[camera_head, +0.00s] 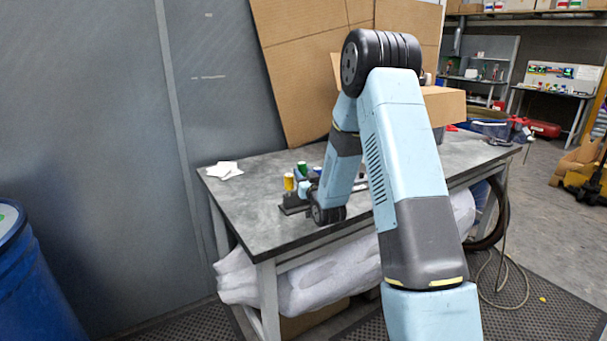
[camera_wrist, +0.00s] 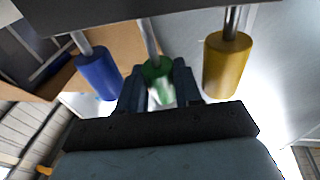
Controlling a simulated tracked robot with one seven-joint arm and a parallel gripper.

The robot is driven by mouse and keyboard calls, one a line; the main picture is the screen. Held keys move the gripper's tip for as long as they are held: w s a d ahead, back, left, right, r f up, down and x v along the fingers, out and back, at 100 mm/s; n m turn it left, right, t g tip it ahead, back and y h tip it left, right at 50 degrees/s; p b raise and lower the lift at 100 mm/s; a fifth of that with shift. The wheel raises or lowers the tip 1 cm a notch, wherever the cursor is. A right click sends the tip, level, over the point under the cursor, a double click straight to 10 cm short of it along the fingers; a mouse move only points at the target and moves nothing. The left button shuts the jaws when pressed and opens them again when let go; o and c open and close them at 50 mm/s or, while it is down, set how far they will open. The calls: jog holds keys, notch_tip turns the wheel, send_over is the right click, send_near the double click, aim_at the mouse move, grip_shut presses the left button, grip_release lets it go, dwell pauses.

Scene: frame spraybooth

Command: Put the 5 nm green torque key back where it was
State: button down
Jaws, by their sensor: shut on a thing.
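The green torque key (camera_wrist: 152,68) is between the two fingers of my gripper (camera_wrist: 159,76) in the wrist view, and the gripper is shut on its handle. Its metal shaft runs up to the dark holder (camera_wrist: 185,8) at the top of this view; whether the shaft sits in a hole is hidden. A blue key (camera_wrist: 98,77) is on the left and a yellow key (camera_wrist: 228,68) on the right, both with shafts at the holder. In the head view the green handle (camera_head: 302,168) shows behind the yellow one (camera_head: 289,182), above the holder (camera_head: 293,207); my fingers are not clear there.
The holder stands on a grey workbench (camera_head: 250,212) near its front left part. White papers (camera_head: 224,170) lie at the back left corner. Cardboard (camera_head: 300,75) leans behind the bench. A blue drum (camera_head: 38,295) stands at the left. The bench's left part is clear.

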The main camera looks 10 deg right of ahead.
jog(key=shift+r, duration=0.2)
jog(key=c, duration=0.7)
grip_release()
jog(key=shift+s+f, duration=0.15)
jog(key=s+d+f, duration=0.2)
jog(key=s, duration=1.1)
jog(key=s+r+g+h, duration=0.2)
jog(key=s+r+g, duration=0.55)
jog(key=r, duration=0.55)
jog(key=s+a+r+g, duration=0.1)
jog(key=s+r+g, duration=0.2)
jog(key=s, duration=1)
jog(key=s+a+r+m+g, duration=0.1)
jog(key=s+r+g, duration=0.2)
jog(key=s, duration=1.1)
jog(key=shift+s+r, duration=0.15)
jog(key=shift+r, duration=0.15)
